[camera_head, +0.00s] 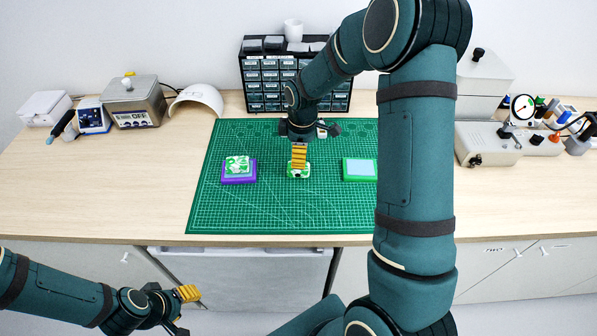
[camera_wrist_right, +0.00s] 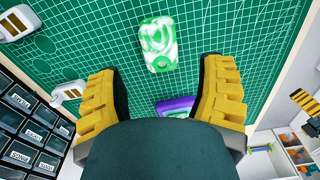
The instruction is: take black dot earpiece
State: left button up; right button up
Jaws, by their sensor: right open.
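A green-and-white marbled earpiece (camera_head: 298,172) lies on the green cutting mat, below my right gripper (camera_head: 299,158); a small dark mark shows on it. In the right wrist view the earpiece (camera_wrist_right: 158,45) lies flat ahead of the open yellow fingers (camera_wrist_right: 162,95), apart from both, with nothing between them. Another green-and-white earpiece (camera_head: 238,163) sits on a purple tray (camera_head: 238,179) to the left; the tray's edge shows in the wrist view (camera_wrist_right: 175,106). My left gripper (camera_head: 186,306) is low at the front left, away from the bench top.
A green-rimmed tray with a light blue inside (camera_head: 360,169) stands on the mat (camera_head: 270,215) at right, partly behind my arm. Small white items (camera_head: 322,129) lie near the drawer cabinet (camera_head: 268,83) at the back. The mat's front is clear.

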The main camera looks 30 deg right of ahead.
notch_tip(320, 180, down, 5)
jog(key=b, duration=0.3)
jog(key=shift+a, duration=0.1)
jog(key=shift+f, duration=0.4)
jog(key=shift+w, duration=0.1)
jog(key=c, duration=1.1)
jog(key=shift+r, duration=0.1)
jog(key=shift+r+p, duration=0.85)
jog(key=shift+r, duration=0.7)
jog(key=shift+r+p, duration=1.7)
jog(key=shift+r, duration=0.75)
